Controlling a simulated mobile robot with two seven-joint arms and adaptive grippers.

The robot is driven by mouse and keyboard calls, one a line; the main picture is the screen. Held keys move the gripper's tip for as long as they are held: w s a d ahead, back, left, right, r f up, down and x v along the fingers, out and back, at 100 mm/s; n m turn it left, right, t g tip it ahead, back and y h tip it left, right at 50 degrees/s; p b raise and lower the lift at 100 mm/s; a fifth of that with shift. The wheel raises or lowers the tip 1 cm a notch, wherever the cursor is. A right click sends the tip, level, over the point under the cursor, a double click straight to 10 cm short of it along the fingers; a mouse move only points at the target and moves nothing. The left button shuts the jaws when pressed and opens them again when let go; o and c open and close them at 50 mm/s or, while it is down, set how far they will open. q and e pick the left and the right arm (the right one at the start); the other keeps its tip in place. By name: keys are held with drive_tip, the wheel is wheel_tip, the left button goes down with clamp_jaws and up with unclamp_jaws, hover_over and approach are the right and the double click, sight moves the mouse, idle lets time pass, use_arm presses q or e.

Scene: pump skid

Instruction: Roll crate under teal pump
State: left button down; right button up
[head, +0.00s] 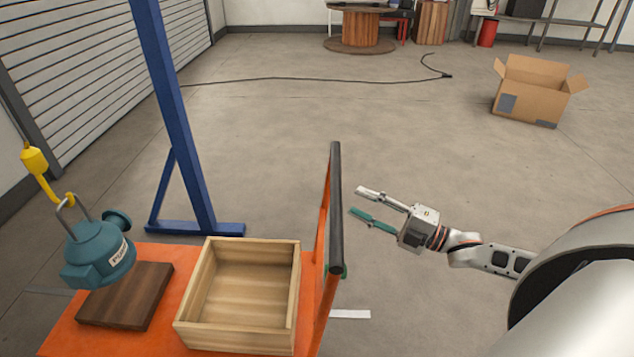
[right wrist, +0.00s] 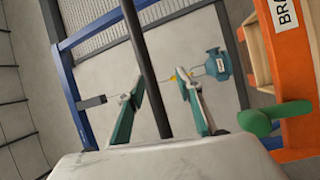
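The teal pump (head: 100,255) hangs from a yellow hook (head: 50,175) at the left in the head view, over or beside the orange cart's left end. It also shows in the right wrist view (right wrist: 218,65). The open wooden crate (head: 240,333) sits on the orange cart (head: 160,340), right of the pump, and looks empty. The cart's black handle bar (head: 336,200) stands at its right end. My right gripper (head: 356,202) is open and empty, just right of the bar. In the right wrist view the bar appears between its fingers. My left gripper is out of view.
A dark wooden board (head: 125,300) lies on the cart left of the crate. A blue hoist frame (head: 180,130) stands behind the cart. A green lever (right wrist: 265,118) sticks out from the cart. A white strip (head: 350,314) marks the floor. A cardboard box (head: 530,95) stands far right.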

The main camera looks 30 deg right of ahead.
sight(335, 180)
drive_tip(key=shift+n+y, duration=0.6)
drive_tip(key=shift+n, duration=0.2)
drive_tip(key=shift+w+a+r, duration=0.65)
drive_tip(key=shift+w, duration=0.6)
drive_tip(key=shift+w+a+r, duration=0.6)
drive_tip(key=shift+w+r, duration=0.05)
drive_tip(key=shift+w, duration=0.6)
drive_tip(key=shift+w+a+r, duration=0.65)
drive_tip(key=shift+w, duration=0.6)
clamp_jaws()
